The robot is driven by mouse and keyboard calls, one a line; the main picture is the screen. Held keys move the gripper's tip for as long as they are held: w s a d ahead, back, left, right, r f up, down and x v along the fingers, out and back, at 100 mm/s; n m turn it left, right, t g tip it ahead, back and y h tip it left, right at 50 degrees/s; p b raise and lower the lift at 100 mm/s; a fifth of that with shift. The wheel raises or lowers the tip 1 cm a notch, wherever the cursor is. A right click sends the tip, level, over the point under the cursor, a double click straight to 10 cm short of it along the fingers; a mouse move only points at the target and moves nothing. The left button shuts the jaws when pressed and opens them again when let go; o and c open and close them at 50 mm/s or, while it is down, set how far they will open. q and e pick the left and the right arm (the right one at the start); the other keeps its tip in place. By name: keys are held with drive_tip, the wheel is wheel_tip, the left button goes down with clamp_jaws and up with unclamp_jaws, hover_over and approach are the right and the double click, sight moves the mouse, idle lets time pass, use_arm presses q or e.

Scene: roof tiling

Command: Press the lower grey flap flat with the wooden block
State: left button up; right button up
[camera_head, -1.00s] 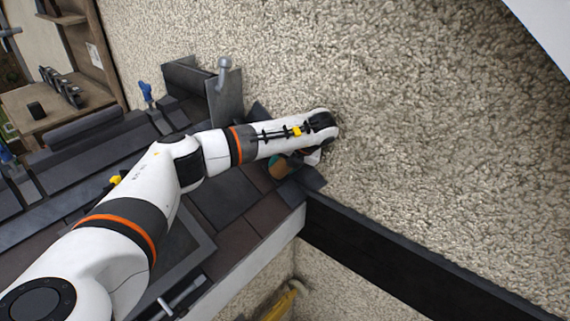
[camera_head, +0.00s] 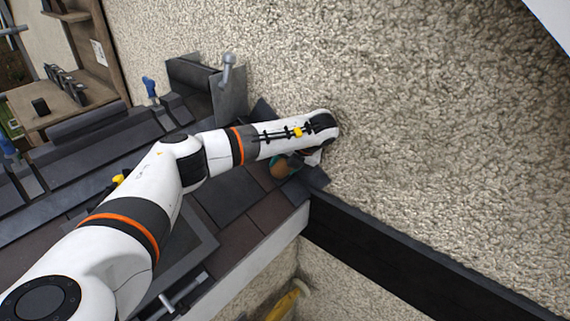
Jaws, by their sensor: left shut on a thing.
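My left arm reaches in from the lower left across the roof to the wall. My left gripper (camera_head: 312,158) is mostly hidden under its own wrist, low by the rough wall. A rounded brown piece with a teal edge (camera_head: 280,168) shows beside it, apparently the wooden block in its jaws; the grip itself is hidden. A dark grey flap (camera_head: 316,178) pokes out below the gripper at the roof's lower corner; whether it lies flat cannot be told. Another grey flap (camera_head: 229,96) stands up against the wall higher on the roof. My right gripper is out of view.
The pebbled wall (camera_head: 430,110) borders the dark roof tiles (camera_head: 222,195). A grey-handled tool (camera_head: 228,68) stands by the upper flap. A blue-handled tool (camera_head: 150,88) is farther up. A black beam (camera_head: 400,255) runs off right. A wooden bench (camera_head: 75,107) is upper left.

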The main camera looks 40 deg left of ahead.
use_arm(q)
drive_tip(key=shift+p+v, duration=2.35)
drive_tip(key=shift+v, duration=1.75)
